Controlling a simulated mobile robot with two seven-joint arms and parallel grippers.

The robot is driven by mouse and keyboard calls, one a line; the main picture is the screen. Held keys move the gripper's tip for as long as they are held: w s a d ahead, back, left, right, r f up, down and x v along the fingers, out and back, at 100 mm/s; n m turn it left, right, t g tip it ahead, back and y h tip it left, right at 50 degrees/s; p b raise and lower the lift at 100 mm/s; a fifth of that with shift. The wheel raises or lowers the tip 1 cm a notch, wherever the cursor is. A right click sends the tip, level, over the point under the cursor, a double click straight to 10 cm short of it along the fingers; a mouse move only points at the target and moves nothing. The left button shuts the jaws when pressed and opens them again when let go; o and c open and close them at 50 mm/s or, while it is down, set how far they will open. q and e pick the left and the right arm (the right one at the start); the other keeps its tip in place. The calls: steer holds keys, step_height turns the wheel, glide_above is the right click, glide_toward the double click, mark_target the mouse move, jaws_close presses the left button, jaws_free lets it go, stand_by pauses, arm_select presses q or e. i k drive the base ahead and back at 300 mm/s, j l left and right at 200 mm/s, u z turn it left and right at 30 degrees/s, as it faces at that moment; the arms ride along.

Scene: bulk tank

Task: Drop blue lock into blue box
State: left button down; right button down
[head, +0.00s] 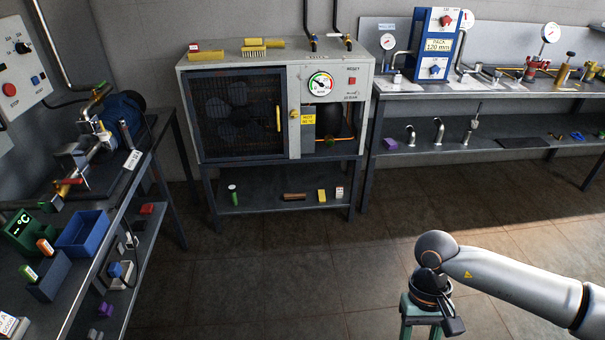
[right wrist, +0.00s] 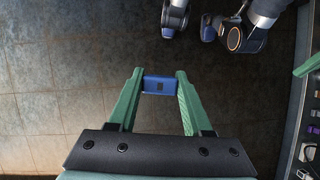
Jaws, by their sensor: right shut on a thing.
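My right gripper (right wrist: 159,87) has green fingers and is shut on the blue lock (right wrist: 159,85), a small blue block with a dark square mark. In the head view this gripper (head: 421,325) hangs low over the floor at the lower right, and the lock is not visible there. The blue box (head: 82,233) is open-topped and stands on the left bench, far to the left of my right gripper. Its floor shows as empty.
The left bench (head: 65,265) also holds a green meter (head: 22,231), a dark blue holder (head: 48,277) and a blue motor (head: 122,112). A grey cabinet (head: 240,60) and a back bench (head: 470,90) stand against the wall. The tiled floor between them is clear.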

mark_target(83, 243)
steer(key=i+l+u, duration=0.15)
steer(key=i+u, duration=0.25)
steer(key=i, duration=0.7)
steer(key=i+u, duration=0.45)
steer(key=i+l+u, duration=0.15)
steer(key=i+u, duration=0.4)
steer(key=u, duration=0.25)
steer(key=i+u, duration=0.15)
steer(key=u, duration=0.25)
steer(key=i+l+u, duration=0.1)
steer(key=u, duration=0.25)
steer(key=i+l+u, duration=0.1)
steer(key=i+u, duration=0.15)
steer(key=u, duration=0.2)
steer(key=i+l+u, duration=0.2)
steer(key=u, duration=0.2)
